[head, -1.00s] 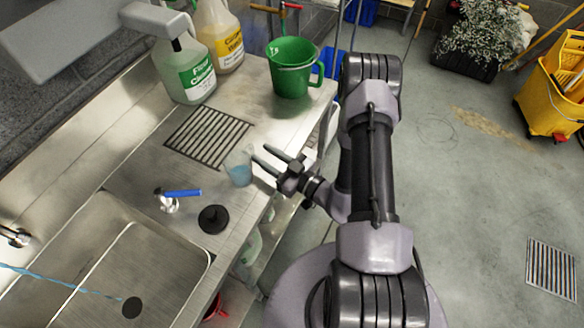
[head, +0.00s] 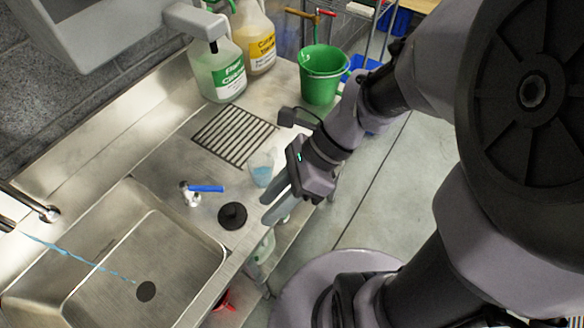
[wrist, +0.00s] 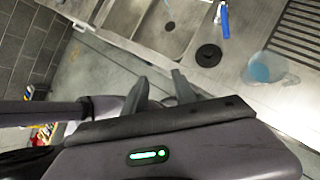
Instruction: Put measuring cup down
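The measuring cup (head: 261,170) is clear with blue liquid in it. It stands upright on the steel counter (head: 178,160), just in front of the drain grate. It also shows in the wrist view (wrist: 268,68), on the counter at right. My gripper (head: 272,203) is beside the cup, on its near right side in the head view, apart from it. In the wrist view my gripper (wrist: 158,88) has its two fingers spread with nothing between them.
The sink (head: 110,270) is at lower left. A green bucket (head: 322,75) and two jugs, one green-labelled (head: 218,72) and one yellow-labelled (head: 254,38), stand at the back.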

